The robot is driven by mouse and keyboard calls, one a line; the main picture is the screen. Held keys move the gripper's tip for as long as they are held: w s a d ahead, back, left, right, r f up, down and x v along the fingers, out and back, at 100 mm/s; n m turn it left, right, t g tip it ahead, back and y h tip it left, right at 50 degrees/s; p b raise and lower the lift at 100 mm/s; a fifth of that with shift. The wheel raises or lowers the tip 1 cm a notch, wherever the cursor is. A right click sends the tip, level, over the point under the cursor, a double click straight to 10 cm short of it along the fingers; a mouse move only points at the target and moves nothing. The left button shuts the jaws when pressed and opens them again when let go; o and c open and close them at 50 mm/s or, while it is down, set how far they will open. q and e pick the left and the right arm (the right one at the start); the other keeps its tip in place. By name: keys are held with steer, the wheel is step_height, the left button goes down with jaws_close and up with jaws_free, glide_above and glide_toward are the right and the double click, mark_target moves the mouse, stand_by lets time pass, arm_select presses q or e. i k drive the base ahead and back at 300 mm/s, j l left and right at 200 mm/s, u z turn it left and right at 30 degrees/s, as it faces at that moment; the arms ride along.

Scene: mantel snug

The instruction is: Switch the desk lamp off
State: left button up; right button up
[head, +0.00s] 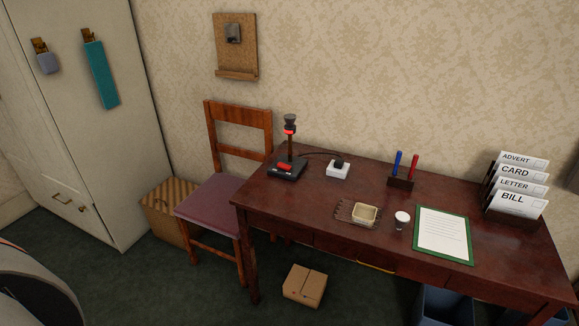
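The desk lamp (290,145) stands upright at the left end of the dark red-brown desk (310,210). It has a black base, a brown stem and a small dark head with a bright red band under it. A red switch (285,167) sits on the front of the base. A dark cord runs from the lamp to a black plug (339,162) in a white socket box (338,171) on the desk. I cannot tell which way the switch is tipped. Neither of my grippers is in view.
A wooden chair (240,131) stands at the desk's left end. A cardboard box (304,286) lies on the floor in front.

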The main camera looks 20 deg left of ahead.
mark_target(285, 166)
steer(key=i+j+u, duration=0.1)
steer(key=u, duration=0.25)
steer(key=i+j+u, duration=0.1)
steer(key=u, duration=0.25)
steer(key=i+u, duration=0.3)
steer(key=k+j, duration=0.05)
steer(key=k, duration=0.05)
